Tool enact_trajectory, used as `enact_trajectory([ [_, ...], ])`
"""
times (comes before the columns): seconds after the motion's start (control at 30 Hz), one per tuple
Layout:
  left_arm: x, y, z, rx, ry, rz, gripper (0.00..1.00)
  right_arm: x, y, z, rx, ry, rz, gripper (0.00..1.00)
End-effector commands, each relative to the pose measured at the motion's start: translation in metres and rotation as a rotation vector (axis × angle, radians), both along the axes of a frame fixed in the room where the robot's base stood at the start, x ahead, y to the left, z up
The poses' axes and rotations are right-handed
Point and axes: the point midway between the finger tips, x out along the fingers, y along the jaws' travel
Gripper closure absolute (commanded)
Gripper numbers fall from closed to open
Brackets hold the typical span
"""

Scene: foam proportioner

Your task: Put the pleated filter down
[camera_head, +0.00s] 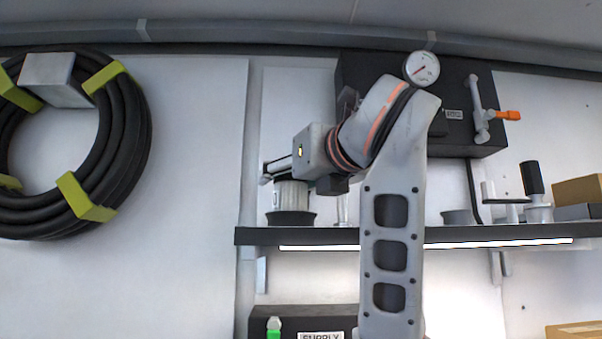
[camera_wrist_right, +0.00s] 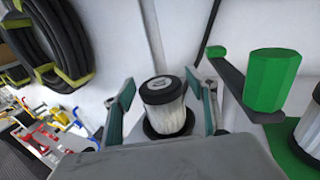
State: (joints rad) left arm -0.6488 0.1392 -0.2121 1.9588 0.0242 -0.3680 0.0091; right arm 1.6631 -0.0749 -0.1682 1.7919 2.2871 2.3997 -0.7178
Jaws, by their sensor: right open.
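The pleated filter (camera_head: 291,196), pale and ribbed with a dark cap, stands upright at the left end of the wall shelf (camera_head: 335,236). It sits on or in a dark round holder (camera_head: 291,218); I cannot tell how deep. In the right wrist view the filter (camera_wrist_right: 168,117) stands between the two fingers, with the holder's dark rim around its foot. My right gripper (camera_head: 280,170) is open around the filter's upper part. In the wrist view the gripper's (camera_wrist_right: 160,88) teal pads are spread, with a gap visible on each side. My left gripper is out of view.
A black box with a gauge (camera_head: 422,69) and an orange-handled valve (camera_head: 508,115) is on the wall behind my arm. A grey cup (camera_head: 457,217) and a black-topped part (camera_head: 533,180) stand farther right. A hose coil (camera_head: 130,130) hangs left. A green cylinder (camera_wrist_right: 272,78) shows in the wrist view.

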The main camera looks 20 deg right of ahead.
Motion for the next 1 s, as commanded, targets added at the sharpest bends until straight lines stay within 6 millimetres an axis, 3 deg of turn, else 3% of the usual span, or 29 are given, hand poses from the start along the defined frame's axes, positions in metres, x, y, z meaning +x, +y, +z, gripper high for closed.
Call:
enact_trajectory([
  [0.27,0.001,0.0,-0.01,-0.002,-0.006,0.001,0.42,-0.035,-0.006,0.001,0.0,-0.005,-0.005,0.43],
  [0.6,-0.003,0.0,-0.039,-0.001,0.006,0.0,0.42,-0.087,-0.012,0.0,-0.003,-0.007,-0.005,0.43],
  [0.8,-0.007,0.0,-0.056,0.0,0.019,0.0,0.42,-0.107,-0.013,0.001,-0.003,-0.005,-0.002,0.43],
  [1.0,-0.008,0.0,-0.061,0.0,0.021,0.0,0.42,-0.118,-0.014,0.001,-0.001,-0.002,-0.001,0.43],
])
